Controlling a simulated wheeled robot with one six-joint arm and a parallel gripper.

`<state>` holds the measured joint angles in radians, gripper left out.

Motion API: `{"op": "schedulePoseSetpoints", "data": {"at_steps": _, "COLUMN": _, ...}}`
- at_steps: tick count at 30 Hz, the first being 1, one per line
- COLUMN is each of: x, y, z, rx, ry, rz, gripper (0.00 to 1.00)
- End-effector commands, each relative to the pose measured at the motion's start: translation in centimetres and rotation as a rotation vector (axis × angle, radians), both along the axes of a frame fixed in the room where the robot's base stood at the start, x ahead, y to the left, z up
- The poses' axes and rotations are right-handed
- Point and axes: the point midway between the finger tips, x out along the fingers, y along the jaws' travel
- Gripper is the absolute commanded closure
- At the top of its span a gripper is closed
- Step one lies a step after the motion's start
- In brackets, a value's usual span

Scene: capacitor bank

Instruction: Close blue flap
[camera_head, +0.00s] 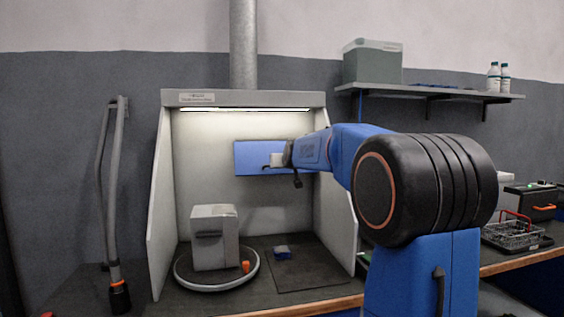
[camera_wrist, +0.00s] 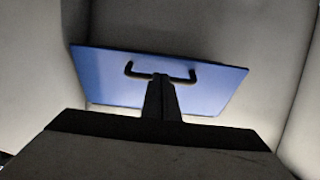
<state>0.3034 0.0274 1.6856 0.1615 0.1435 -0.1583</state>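The blue flap (camera_head: 248,153) is a flat rectangular panel at the back wall of the grey hood, below the lit strip. In the wrist view the flap (camera_wrist: 105,75) fills the middle and carries a black bar handle (camera_wrist: 184,79). My gripper (camera_head: 274,161) reaches into the hood from the right, in front of the flap. In the wrist view the fingers of my gripper (camera_wrist: 160,78) are together at the middle of the handle and look shut on it. The arm hides part of the flap's right side. How far the flap stands open is hard to tell.
The hood's side walls (camera_head: 161,195) stand left and right of the arm. Inside are a grey box-shaped device (camera_head: 214,238) on a round turntable (camera_head: 190,279) and a small blue item (camera_head: 282,252) on a dark mat (camera_head: 308,268). A shelf (camera_head: 440,92) hangs at the right.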

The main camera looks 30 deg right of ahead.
Motion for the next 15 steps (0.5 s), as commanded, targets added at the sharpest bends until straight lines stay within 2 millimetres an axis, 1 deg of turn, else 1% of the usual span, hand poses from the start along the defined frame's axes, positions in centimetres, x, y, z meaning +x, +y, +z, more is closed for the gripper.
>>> {"op": "schedulePoseSetpoints", "data": {"at_steps": 1, "x": 0.2, "y": -0.3, "z": -0.5, "rx": -0.005, "ry": -0.012, "rz": -0.007, "gripper": 1.00}}
{"op": "schedulePoseSetpoints", "data": {"at_steps": 6, "x": 0.9, "y": -0.9, "z": -1.6, "rx": -0.042, "ry": -0.112, "rz": -0.024, "gripper": 1.00}}
{"op": "schedulePoseSetpoints", "data": {"at_steps": 10, "x": 1.4, "y": -0.6, "z": -2.1, "rx": -0.062, "ry": -0.196, "rz": -0.007, "gripper": 1.00}}
{"op": "schedulePoseSetpoints", "data": {"at_steps": 15, "x": 2.1, "y": -0.4, "z": -2.9, "rx": -0.067, "ry": -0.234, "rz": 0.008, "gripper": 1.00}}
